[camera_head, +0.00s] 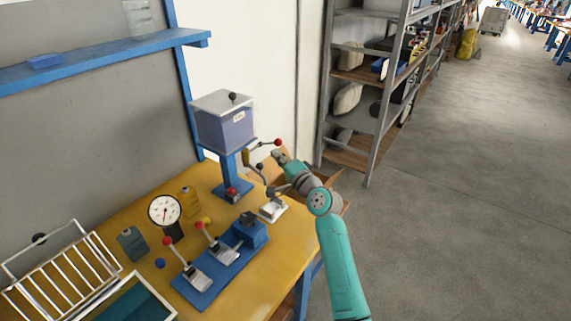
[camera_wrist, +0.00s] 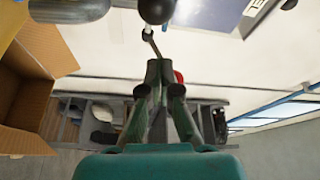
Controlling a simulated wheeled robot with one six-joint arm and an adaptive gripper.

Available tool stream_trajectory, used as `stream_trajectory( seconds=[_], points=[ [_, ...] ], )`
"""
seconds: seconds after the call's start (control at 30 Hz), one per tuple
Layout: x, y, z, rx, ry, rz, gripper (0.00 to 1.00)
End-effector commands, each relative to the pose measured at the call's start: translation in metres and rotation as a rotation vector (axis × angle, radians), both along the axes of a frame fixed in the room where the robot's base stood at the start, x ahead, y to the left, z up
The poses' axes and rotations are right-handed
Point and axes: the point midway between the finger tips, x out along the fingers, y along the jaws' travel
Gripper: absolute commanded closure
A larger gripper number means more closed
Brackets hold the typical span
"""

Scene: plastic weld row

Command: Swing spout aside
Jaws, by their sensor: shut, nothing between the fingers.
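A brass-coloured bent tube (camera_head: 248,158), apparently the spout, is at the right side of the grey hopper box (camera_head: 224,128) on its blue post. A lever with a red ball (camera_head: 277,142) reaches right from it. My gripper (camera_head: 278,156) is just below that red ball, shut and empty. In the wrist view my closed fingers (camera_wrist: 160,65) partly hide the red ball (camera_wrist: 179,77). A black ball (camera_wrist: 156,10) on a thin rod is just beyond the fingertips. Whether the fingers touch either one, I cannot tell.
A toggle clamp with a black knob (camera_head: 260,167) stands below the spout on the yellow bench (camera_head: 235,280). A blue fixture (camera_head: 205,280) with red-knobbed clamps and a dial gauge (camera_head: 165,211) stand to the left. A cardboard box (camera_wrist: 25,85) and shelving (camera_head: 370,125) are beyond.

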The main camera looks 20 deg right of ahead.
Motion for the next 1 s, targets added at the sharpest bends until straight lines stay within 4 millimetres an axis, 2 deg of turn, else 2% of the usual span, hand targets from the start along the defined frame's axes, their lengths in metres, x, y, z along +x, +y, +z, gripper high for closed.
stream_trajectory(
  seconds=[0.1,0.33,1.0],
  points=[
    [-0.009,0.013,-0.004,0.0,0.0,0.001,1.0],
    [-0.02,0.029,-0.007,0.0,0.0,0.0,1.0],
    [-0.023,0.033,-0.008,0.0,-0.001,-0.015,1.0]
  ],
)
